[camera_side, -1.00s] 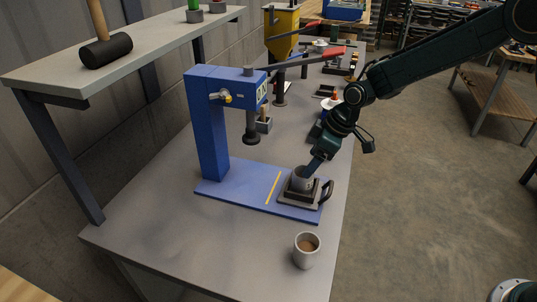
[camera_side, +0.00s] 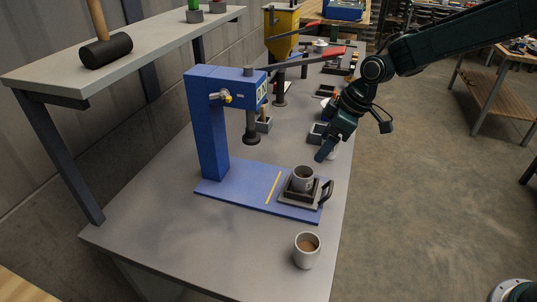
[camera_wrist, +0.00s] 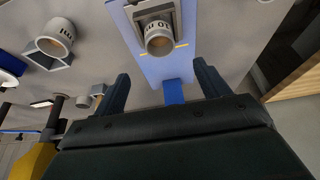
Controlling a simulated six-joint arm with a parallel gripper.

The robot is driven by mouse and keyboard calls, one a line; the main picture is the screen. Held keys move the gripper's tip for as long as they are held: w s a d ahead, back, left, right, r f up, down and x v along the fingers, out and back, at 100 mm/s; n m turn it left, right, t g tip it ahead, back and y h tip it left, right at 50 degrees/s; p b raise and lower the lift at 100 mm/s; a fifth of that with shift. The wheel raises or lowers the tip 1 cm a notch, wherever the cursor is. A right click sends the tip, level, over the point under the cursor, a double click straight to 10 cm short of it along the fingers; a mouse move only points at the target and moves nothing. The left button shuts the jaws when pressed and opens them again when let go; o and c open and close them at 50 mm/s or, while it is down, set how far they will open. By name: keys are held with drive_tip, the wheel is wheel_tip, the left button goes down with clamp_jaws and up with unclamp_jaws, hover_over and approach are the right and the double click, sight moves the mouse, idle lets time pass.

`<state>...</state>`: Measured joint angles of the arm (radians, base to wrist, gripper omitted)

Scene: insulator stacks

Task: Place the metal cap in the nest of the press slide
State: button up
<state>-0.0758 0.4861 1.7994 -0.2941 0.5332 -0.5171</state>
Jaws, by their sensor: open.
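The metal cap (camera_side: 303,178) is a grey cup-like piece standing upright in the dark nest of the press slide (camera_side: 286,201), at the front of the blue press base. In the wrist view the cap (camera_wrist: 158,40) shows with dark lettering on its side, seated on the slide (camera_wrist: 134,9). My gripper (camera_side: 322,155) is behind the cap and higher, apart from it. In the wrist view its two fingers (camera_wrist: 160,76) are spread with nothing between them. The bottom of the cap is hidden inside the nest.
The blue press (camera_side: 208,120) has its dark ram (camera_side: 251,135) left of and behind the slide. A mug with brown liquid (camera_side: 306,250) stands in front. A grey cup in a holder (camera_wrist: 55,38) shows left in the wrist view. Bare bench (camera_side: 160,225) lies front left.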

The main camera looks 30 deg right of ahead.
drive_tip(key=s+d+r+m+t+h, duration=0.15)
drive_tip(key=s+d+r+m, duration=0.35)
drive_tip(key=s+r, duration=0.9)
drive_tip(key=s+d+m+h, duration=0.1)
drive_tip(key=s+d+m, duration=0.1)
drive_tip(key=s, duration=0.7)
drive_tip(key=s+d+m, duration=0.2)
drive_tip(key=s+d, duration=0.1)
drive_tip(key=s, duration=0.6)
drive_tip(key=shift+s+d+t+h, duration=0.2)
drive_tip(key=shift+d+t+h, duration=0.15)
drive_tip(key=shift+t, duration=0.1)
